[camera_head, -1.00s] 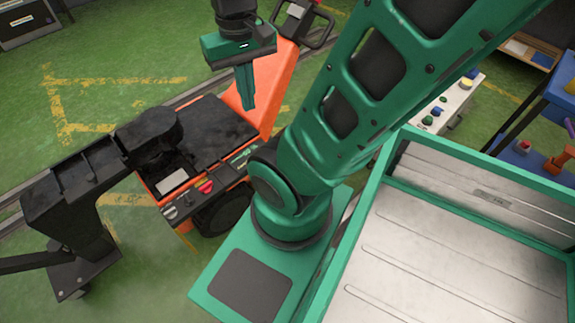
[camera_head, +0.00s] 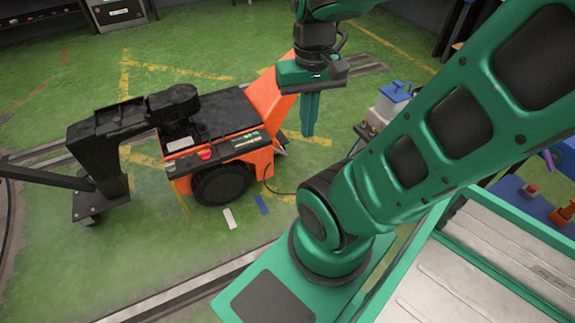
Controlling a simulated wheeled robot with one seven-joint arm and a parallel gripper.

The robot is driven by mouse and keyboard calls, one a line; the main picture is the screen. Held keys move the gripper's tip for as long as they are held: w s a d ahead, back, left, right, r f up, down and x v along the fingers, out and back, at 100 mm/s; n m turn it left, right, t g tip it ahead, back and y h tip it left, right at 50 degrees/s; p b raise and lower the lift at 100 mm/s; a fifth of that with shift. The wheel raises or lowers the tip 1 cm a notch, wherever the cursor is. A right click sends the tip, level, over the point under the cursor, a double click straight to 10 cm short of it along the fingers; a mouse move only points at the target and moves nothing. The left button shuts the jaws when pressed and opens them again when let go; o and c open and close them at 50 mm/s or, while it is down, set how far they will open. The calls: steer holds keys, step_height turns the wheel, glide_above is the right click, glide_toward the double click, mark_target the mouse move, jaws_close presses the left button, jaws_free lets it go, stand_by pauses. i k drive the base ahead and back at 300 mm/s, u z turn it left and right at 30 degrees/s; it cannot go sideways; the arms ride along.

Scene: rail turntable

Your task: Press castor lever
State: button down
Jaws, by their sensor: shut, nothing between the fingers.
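An orange and black wheeled machine (camera_head: 252,152) stands on the green floor, left of centre. A black arm (camera_head: 130,117) reaches from it to the left, down to a small base with a castor (camera_head: 97,212) on the floor. I cannot make out a lever at the castor. A red button (camera_head: 205,154) shows on the machine's side panel. My gripper (camera_head: 309,132) points down, shut and empty, in front of the orange end of the machine in the picture. It appears above the floor and well to the right of the castor.
Curved rails (camera_head: 187,287) run across the floor near my base. A box with a blue lid (camera_head: 395,93) stands right of my gripper. A blue bench (camera_head: 529,198) with coloured items is at the far right. Small white and blue strips (camera_head: 230,218) lie on the floor.

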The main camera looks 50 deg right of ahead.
mark_target(277, 151)
steer(key=k, duration=0.75)
steer(key=z, duration=1.15)
steer(key=i, duration=1.5)
